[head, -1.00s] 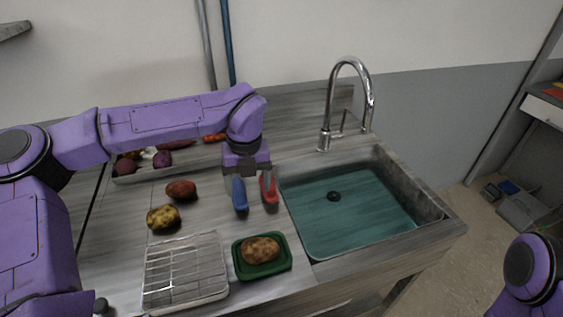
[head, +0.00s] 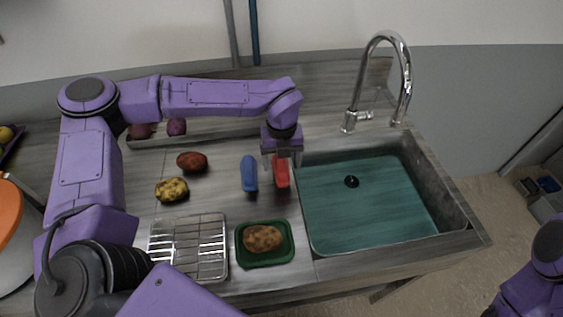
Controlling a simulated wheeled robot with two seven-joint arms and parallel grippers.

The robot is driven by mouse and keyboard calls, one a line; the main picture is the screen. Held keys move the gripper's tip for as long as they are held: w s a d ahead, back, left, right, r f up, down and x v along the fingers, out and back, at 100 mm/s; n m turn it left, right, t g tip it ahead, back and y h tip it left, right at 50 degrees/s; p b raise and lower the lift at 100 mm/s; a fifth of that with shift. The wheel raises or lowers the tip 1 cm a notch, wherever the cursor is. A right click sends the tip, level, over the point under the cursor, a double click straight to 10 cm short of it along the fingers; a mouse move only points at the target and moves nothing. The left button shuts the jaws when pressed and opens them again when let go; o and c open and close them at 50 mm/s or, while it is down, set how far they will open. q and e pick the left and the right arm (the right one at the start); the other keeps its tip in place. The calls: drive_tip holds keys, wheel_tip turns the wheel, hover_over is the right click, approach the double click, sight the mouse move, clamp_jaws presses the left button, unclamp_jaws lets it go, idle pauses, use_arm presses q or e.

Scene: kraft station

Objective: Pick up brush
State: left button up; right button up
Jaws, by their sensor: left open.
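Two slim hand-sized items lie side by side on the counter left of the sink, a blue one (head: 249,174) and a red one (head: 281,176). I cannot tell from their shape which is the brush. My left gripper (head: 282,163) points down at the far end of the red item, with its open fingers on either side of that end. The gripper hides the red item's far end. I cannot tell whether the fingers touch it. The blue item lies just left of the gripper. My right arm shows at the lower right, but its gripper is out of view.
The sink (head: 330,243) with a tall faucet (head: 405,85) is to the right. A green tray (head: 243,259) holding a potato (head: 263,238) and a wire rack (head: 190,262) are in front. A yellow potato (head: 171,189) and a reddish one (head: 192,162) lie to the left.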

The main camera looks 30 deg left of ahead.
use_arm(q)
drive_tip(key=shift+s+a+f, duration=0.1)
drive_tip(key=shift+s+f, duration=0.05)
drive_tip(key=shift+f, duration=0.5)
drive_tip(key=c, duration=1.2)
drive_tip(key=shift+r, duration=0.1)
